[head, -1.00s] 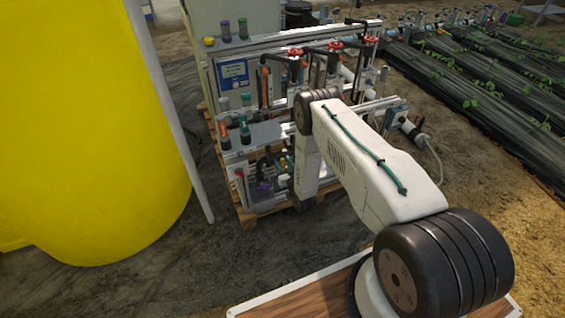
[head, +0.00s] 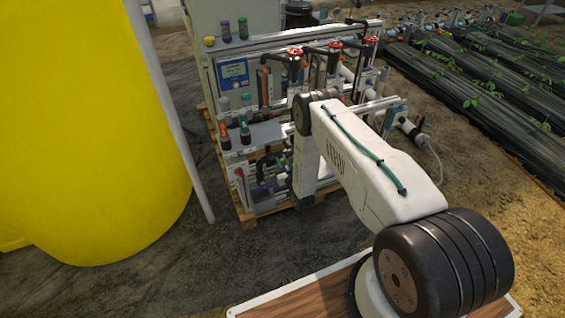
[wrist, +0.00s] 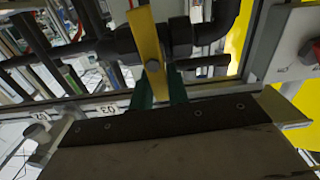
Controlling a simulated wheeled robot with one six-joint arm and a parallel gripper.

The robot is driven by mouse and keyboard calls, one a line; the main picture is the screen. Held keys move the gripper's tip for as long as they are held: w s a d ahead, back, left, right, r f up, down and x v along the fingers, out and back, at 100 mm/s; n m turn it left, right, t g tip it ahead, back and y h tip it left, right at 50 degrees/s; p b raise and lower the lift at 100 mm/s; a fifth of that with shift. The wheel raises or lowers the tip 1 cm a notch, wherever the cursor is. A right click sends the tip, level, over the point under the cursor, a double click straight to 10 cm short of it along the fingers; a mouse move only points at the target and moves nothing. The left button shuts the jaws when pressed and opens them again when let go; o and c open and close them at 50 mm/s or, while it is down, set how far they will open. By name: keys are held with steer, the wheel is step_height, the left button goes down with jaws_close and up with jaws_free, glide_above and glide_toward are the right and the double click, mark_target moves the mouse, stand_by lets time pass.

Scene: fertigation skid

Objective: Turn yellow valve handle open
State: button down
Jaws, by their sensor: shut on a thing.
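The yellow valve handle (wrist: 150,48) is a flat bar with a bolt near its lower end. It stands nearly upright in the wrist view, crossing in front of a dark horizontal pipe and fitting (wrist: 182,38). My gripper (wrist: 160,88) has green fingers on either side of the lower end of the handle and is shut on it. In the head view my arm hides the gripper, and I cannot make out the handle clearly there.
The skid frame (head: 262,133) stands on a wooden pallet, with red-handled valves (head: 335,45) along its top and a blue-fronted controller (head: 233,72). A large yellow tank (head: 90,130) and a grey post (head: 170,110) stand at the left. Planted rows lie at the right.

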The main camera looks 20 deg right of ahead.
mark_target(274, 162)
steer(key=n, duration=0.2)
steer(key=a+n, duration=0.1)
steer(key=n, duration=0.1)
steer(key=shift+f, duration=0.15)
steer(key=n, duration=0.3)
steer(key=a+f+n, duration=0.1)
steer(key=n, duration=0.5)
steer(key=shift+a+f, duration=0.15)
steer(key=shift+f, duration=0.1)
steer(key=shift+a+f+n, duration=0.1)
steer(key=shift+f+n, duration=0.15)
steer(key=shift+n, duration=0.8)
steer(key=shift+f+n, duration=0.25)
steer(key=shift+n, duration=0.8)
steer(key=c, duration=1.4)
jaws_free()
steer(key=shift+o, duration=0.2)
steer(key=shift+s, duration=0.1)
steer(key=s, duration=0.7)
steer(key=shift+s, duration=0.3)
